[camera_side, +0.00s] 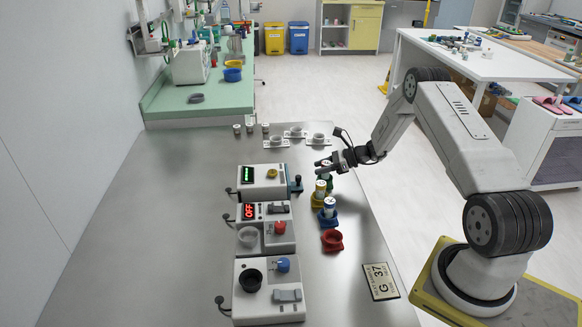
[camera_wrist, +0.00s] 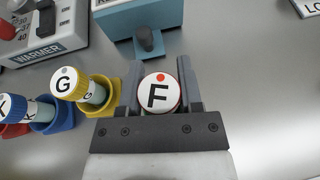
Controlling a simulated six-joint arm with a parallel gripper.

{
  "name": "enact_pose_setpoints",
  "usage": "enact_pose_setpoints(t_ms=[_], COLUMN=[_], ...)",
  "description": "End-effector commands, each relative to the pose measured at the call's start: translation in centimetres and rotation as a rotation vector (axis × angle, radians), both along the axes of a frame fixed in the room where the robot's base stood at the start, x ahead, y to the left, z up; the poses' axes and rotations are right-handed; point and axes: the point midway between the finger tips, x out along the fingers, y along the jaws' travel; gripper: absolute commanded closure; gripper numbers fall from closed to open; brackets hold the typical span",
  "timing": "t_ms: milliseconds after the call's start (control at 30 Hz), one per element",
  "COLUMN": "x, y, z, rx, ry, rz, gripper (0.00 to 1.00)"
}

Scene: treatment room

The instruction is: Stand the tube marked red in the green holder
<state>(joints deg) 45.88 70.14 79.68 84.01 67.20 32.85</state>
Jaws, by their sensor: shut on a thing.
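The tube marked red (camera_wrist: 160,91) has a white cap with a red dot and a letter F, seen from above in the wrist view. My gripper (camera_wrist: 158,90) is shut on it; the jaws lie on both sides of the cap. In the side view my gripper (camera_side: 322,166) is at the far end of the holder row. The green holder (camera_side: 328,183) shows there just below the gripper and tube, mostly hidden. The tube looks upright over or in it; I cannot tell how deep it sits.
A yellow holder (camera_side: 318,202) and a blue holder (camera_side: 328,222) each hold a tube close beside the gripper. Several devices, including one reading OFF (camera_side: 265,213), stand left of the row. The left tabletop (camera_side: 150,230) is clear.

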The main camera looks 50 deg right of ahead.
Motion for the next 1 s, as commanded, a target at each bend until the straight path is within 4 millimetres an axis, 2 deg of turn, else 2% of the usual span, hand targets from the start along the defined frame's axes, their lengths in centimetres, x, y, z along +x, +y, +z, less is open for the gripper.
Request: enact_pose_setpoints(t_ms=[667, 700, 733, 1000], x=[0.01, 0.01, 0.01, 0.0], y=[-0.01, -0.01, 0.0, -0.01], z=[-0.99, -0.96, -0.95, -0.95], rx=[0.0, 0.0, 0.0, 0.0], ry=[0.0, 0.0, 0.0, 0.0], rz=[0.0, 0.0, 0.0, 0.0], gripper=[1.0, 0.45, 0.4, 0.4])
